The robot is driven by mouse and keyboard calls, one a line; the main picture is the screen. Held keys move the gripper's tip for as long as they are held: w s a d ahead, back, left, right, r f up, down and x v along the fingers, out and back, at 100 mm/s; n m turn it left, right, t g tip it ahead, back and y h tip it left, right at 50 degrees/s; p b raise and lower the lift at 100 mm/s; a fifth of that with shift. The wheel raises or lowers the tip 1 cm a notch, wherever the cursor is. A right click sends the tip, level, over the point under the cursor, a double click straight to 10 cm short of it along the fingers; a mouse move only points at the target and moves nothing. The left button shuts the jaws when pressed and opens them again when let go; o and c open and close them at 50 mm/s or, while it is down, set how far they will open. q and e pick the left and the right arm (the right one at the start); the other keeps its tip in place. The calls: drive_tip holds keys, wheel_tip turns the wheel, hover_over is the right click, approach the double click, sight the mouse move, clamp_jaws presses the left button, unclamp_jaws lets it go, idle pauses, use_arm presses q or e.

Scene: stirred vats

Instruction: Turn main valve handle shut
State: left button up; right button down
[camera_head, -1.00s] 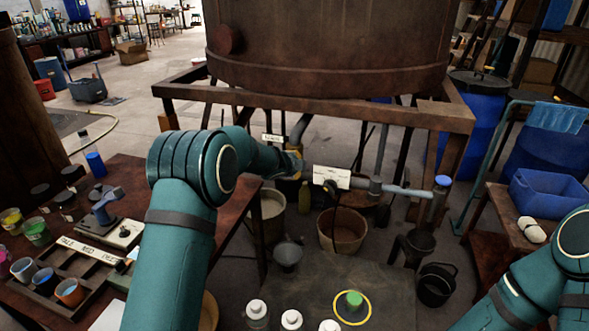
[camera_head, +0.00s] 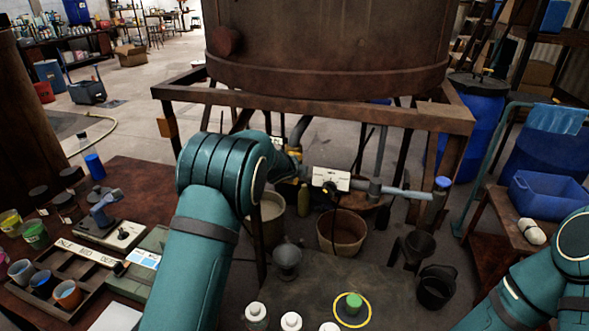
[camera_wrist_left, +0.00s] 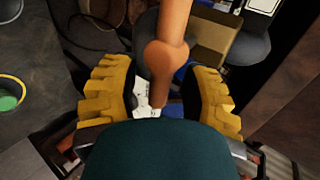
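An orange-brown rod with a rounded bulge (camera_wrist_left: 166,58) runs down between the fingers in the left wrist view. I cannot tell for sure whether it is the main valve handle. My left gripper (camera_wrist_left: 160,95) has its two yellow ridged fingers spread, with gaps on both sides of the rod. In the head view my left arm reaches to the pipework under the vat and mostly hides this gripper. The grey pipe (camera_head: 408,191) runs across there, with a white label (camera_head: 331,179) beside it. My right gripper is out of view; only its arm shows at right.
The rusty vat (camera_head: 325,45) stands on a brown frame (camera_head: 330,112) above the pipes. Buckets, one of them brown (camera_head: 342,232), stand below. White-capped bottles and a green-capped one (camera_head: 353,303) are on the front table. A cup tray (camera_head: 65,270) is at left.

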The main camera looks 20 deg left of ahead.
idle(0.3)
use_arm(q)
drive_tip(key=v, duration=1.2)
drive_tip(key=s+d+f+n+g, duration=0.2)
drive_tip(key=s+f+n, duration=0.2)
drive_tip(key=s+f, duration=0.3)
drive_tip(key=s+d+f+n+g+h, duration=0.1)
drive_tip(key=s+f+n, duration=0.4)
drive_tip(key=f, duration=0.6)
drive_tip(key=s+d+f+n+g+h, duration=0.1)
drive_tip(key=s+d+f+n+g, duration=0.1)
drive_tip(key=s+f, duration=0.7)
drive_tip(key=shift+d+f+n+g, duration=0.15)
drive_tip(key=shift+n+g, duration=0.25)
drive_tip(key=shift+n, duration=0.2)
drive_tip(key=shift+d+f+n+g, duration=0.15)
drive_tip(key=shift+n+g, duration=0.25)
drive_tip(key=shift+n, duration=0.2)
drive_tip(key=s+d+f+n+g+h, duration=0.1)
drive_tip(key=s+d+f+n, duration=0.1)
drive_tip(key=s, duration=0.4)
drive_tip(key=s+d+f+n+g, duration=0.1)
drive_tip(key=s+d+n, duration=0.2)
drive_tip(key=s, duration=0.4)
drive_tip(key=shift+f+n+g+h, duration=0.35)
drive_tip(key=shift+n+g+h, duration=0.05)
drive_tip(key=shift+n, duration=0.5)
drive_tip(key=shift+s, duration=0.1)
